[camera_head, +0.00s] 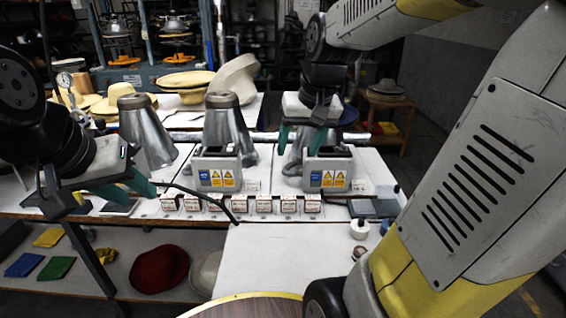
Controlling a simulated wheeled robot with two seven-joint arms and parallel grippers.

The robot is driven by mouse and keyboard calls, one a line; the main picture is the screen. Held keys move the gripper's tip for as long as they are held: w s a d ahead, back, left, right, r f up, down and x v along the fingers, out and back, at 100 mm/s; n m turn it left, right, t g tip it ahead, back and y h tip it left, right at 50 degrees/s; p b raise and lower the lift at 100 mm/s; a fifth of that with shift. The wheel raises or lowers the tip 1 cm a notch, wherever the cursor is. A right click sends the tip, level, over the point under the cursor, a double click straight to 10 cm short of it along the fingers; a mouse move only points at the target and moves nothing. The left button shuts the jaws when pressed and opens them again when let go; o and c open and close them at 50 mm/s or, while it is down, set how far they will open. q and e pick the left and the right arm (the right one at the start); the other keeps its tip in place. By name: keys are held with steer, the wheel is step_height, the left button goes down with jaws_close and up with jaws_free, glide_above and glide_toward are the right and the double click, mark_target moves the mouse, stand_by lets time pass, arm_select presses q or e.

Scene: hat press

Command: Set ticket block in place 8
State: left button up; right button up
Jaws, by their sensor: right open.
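Several small white ticket blocks (239,204) with printed fronts stand in a row along the front edge of the white bench top. The rightmost block (312,204) stands in front of the right grey machine box. Numbers of the places are too small to read. My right gripper (302,140) is open and hangs over the right machine box, behind the row. My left gripper (140,186) is at the left, above the bench edge near the left end of the row. Its finger gap is not clear.
Two grey boxes with warning labels (217,172) (327,171) stand behind the row, with metal cones (227,125) near them. A dark curved line (205,197) crosses the row. A clear white surface (275,262) lies in front. A red hat (158,268) is on the lower shelf.

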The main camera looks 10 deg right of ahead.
steer(key=s+a+n+t+y, duration=0.1)
steer(key=s+a, duration=0.3)
steer(key=s, duration=0.7)
steer(key=shift+r+t, duration=0.45)
steer(key=shift+t, duration=0.05)
